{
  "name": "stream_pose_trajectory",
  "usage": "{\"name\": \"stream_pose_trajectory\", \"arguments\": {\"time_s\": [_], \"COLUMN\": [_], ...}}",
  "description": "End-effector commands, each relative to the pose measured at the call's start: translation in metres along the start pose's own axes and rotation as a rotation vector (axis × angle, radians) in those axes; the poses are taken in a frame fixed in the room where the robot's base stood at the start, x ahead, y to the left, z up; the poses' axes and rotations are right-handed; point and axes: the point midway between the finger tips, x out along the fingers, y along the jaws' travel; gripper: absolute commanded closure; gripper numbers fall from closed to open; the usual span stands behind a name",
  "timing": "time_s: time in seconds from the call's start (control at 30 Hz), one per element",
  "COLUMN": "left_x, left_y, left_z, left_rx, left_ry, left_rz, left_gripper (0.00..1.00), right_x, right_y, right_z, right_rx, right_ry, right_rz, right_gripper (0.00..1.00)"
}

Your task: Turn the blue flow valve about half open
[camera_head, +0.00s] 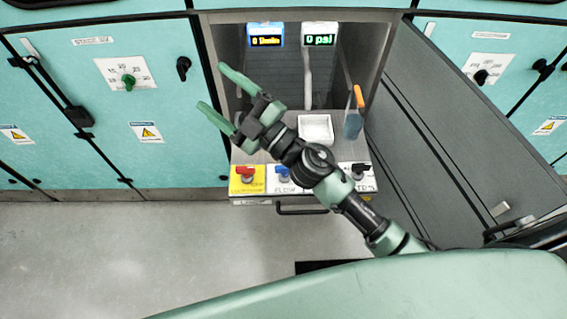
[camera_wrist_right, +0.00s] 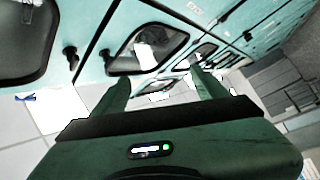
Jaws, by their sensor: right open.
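The blue flow valve (camera_head: 282,171) is a small blue handle on the white "FLOW" panel at the front of the open bay. My right arm partly covers that panel. My right gripper (camera_head: 218,92) is open and empty, up and to the left of the valve, in front of the bay's left edge and apart from the valve. In the right wrist view its two green fingers (camera_wrist_right: 160,90) stand apart with nothing between them, and the valve does not show there. My left gripper is not in view.
A red valve (camera_head: 245,173) on a yellow panel is left of the blue one; a black valve (camera_head: 359,169) is right. A blue display (camera_head: 265,35) and a "0 psi" display (camera_head: 320,36) stand behind. A white tray (camera_head: 315,130) and orange-topped bottle (camera_head: 354,118) sit inside. An open door (camera_head: 450,130) bounds the right.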

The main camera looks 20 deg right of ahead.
Motion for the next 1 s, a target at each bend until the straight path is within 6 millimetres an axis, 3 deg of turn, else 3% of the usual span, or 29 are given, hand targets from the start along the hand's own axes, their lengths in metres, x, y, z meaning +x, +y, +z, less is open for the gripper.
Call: {"name": "stream_pose_trajectory", "arguments": {"time_s": [0.03,0.1,0.2,0.27,0.37,0.4,0.47,0.6,0.7,0.83,1.0], "left_x": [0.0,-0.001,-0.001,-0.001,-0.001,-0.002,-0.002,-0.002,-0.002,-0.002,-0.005], "left_y": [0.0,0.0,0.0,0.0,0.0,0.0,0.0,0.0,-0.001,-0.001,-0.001], "left_z": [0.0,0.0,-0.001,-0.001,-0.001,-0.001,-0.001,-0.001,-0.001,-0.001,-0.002], "left_rx": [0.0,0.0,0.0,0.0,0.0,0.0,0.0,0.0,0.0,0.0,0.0], "left_ry": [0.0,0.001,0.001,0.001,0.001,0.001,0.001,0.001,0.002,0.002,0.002], "left_rz": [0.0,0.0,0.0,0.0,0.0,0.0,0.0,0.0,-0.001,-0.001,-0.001], "left_gripper": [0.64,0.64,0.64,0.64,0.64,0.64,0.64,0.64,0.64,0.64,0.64], "right_x": [0.011,0.015,0.004,-0.011,-0.043,-0.058,-0.081,-0.124,-0.144,-0.157,-0.165], "right_y": [-0.015,-0.047,-0.098,-0.126,-0.157,-0.162,-0.16,-0.125,-0.096,-0.075,-0.084], "right_z": [-0.023,-0.048,-0.059,-0.05,-0.011,0.011,0.046,0.116,0.145,0.161,0.172], "right_rx": [-0.079,-0.184,-0.334,-0.425,-0.568,-0.622,-0.692,-0.807,-0.845,-0.86,-0.857], "right_ry": [0.12,0.27,0.429,0.487,0.511,0.493,0.437,0.226,0.083,-0.023,-0.04], "right_rz": [-0.088,-0.244,-0.513,-0.694,-1.022,-1.157,-1.351,-1.715,-1.873,-1.967,-1.985], "right_gripper": [0.27,0.27,0.27,0.27,0.27,0.27,0.27,0.27,0.27,0.27,0.27]}}
